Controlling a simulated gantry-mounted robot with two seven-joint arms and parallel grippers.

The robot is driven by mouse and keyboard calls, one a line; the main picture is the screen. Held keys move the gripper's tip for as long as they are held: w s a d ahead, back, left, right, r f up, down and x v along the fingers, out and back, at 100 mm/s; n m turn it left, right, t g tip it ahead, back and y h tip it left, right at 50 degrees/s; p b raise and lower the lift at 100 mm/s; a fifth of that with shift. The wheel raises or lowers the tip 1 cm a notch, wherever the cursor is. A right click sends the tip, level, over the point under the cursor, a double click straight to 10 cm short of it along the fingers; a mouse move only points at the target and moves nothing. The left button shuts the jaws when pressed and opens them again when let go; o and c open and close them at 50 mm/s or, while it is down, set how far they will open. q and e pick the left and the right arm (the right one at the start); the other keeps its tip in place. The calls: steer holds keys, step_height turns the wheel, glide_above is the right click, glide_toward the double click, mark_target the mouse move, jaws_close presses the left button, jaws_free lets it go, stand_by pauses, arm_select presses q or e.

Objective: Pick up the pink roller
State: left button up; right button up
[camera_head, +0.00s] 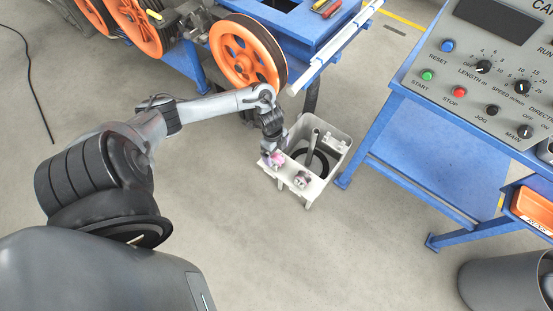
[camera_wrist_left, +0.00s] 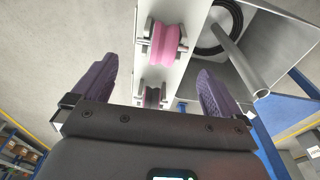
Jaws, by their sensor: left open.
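The pink roller (camera_wrist_left: 165,45) sits in a metal bracket on a white plate, in the upper middle of the left wrist view. In the head view the pink roller (camera_head: 278,158) shows close to my left gripper, partly hidden by it. A second, greyer roller (camera_wrist_left: 153,97) sits in its own bracket on the same plate; it also shows in the head view (camera_head: 302,179). My left gripper (camera_wrist_left: 155,68) is open and empty, its purple fingers spread to either side of the plate. My right gripper is in neither view.
The plate edges an open grey bin (camera_head: 335,137) with a post and a dark coil inside. Orange wheels (camera_head: 243,53) on a blue frame stand behind. A control panel (camera_head: 490,75) on a blue stand is at right. The floor at lower middle is clear.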

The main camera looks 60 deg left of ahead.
mark_target(277, 157)
arm_select(q)
step_height(277, 157, down, 4)
steer(key=shift+a+f+b, duration=0.15)
steer(key=shift+b, duration=0.85)
steer(key=shift+w+f, duration=0.1)
steer(key=shift+f, duration=0.35)
steer(key=shift+c, duration=0.2)
steer(key=c, duration=1)
steer(key=shift+r, duration=0.15)
